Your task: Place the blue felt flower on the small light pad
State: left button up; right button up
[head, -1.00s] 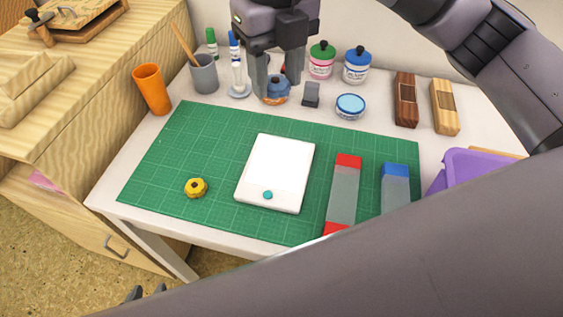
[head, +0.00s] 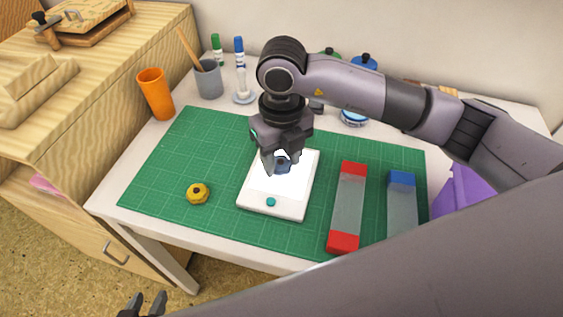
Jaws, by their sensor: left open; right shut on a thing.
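The small light pad (head: 259,200) is a white, rounded rectangle with a teal button near its front edge, lying on the green cutting mat. My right gripper (head: 281,166) is over the upper middle of the pad, pointing down. It is shut on the blue felt flower (head: 283,165), which shows only partly between the fingers. I cannot tell whether the flower touches the pad. My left gripper (head: 141,304) is open and empty at the bottom edge, in front of the table and far from the pad.
A yellow flower-shaped piece (head: 198,193) lies on the green mat (head: 160,170) left of the pad. A red-ended case (head: 347,205) and a blue-ended case (head: 402,205) lie to the right. An orange cup (head: 156,94) and a grey cup (head: 207,80) stand at the back left.

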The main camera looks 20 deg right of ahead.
aim_at(282, 163)
jog(key=shift+f, duration=1.05)
jog(key=shift+f, duration=0.25)
jog(key=o, duration=1)
jog(key=shift+r, duration=0.1)
jog(key=shift+r, duration=0.1)
notch_tip(282, 163, up, 12)
jog(key=shift+s, duration=0.1)
